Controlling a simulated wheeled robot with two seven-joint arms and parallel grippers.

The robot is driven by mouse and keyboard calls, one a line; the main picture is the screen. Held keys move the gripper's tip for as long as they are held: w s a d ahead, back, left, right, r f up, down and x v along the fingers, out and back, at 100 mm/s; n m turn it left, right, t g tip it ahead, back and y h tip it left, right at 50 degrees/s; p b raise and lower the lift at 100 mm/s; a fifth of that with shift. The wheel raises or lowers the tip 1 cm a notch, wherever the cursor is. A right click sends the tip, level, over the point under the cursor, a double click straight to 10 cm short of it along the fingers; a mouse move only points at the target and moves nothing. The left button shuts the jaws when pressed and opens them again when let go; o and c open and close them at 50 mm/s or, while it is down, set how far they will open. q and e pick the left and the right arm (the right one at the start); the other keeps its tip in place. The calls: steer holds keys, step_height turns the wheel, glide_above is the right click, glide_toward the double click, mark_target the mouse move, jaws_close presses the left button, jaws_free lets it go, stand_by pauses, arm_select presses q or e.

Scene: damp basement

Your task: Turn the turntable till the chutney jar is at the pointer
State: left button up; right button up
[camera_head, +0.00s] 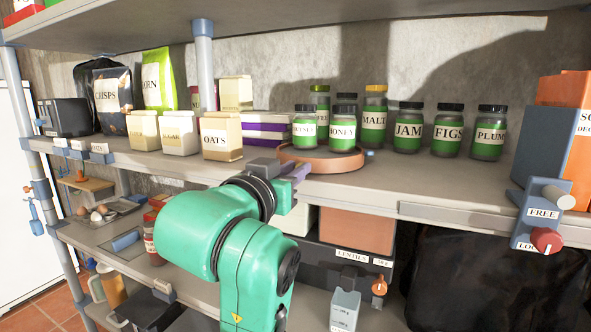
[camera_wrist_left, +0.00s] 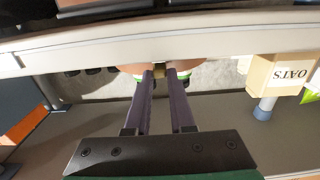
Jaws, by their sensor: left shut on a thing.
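The turntable (camera_head: 322,164) is a round terracotta-coloured disc at the front edge of the middle shelf. On it stand green-labelled jars: a HONEY jar (camera_head: 343,131), a front left jar (camera_head: 304,130) whose label I cannot read surely, and two partly hidden jars behind. I cannot tell which is the chutney jar. A small blue piece (camera_head: 369,154) at the turntable's right may be the pointer. My left gripper (camera_head: 299,173) is at the turntable's front left edge. In the left wrist view its purple fingers are shut on a small brass-coloured peg (camera_wrist_left: 158,67) at the rim.
MALT (camera_head: 374,121), JAM (camera_head: 408,129), FIGS (camera_head: 448,132) and PLUM (camera_head: 489,134) jars stand right of the turntable. Purple-banded boxes (camera_head: 267,128) and an OATS canister (camera_head: 221,137) stand left. The upper shelf (camera_head: 260,22) hangs above. Shelf space before the right-hand jars is clear.

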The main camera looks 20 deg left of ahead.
arm_select(q)
jaws_close()
arm_select(e)
steer(key=shift+w, duration=0.15)
steer(key=shift+w, duration=0.2)
stand_by(0.8)
steer(key=shift+r, duration=0.1)
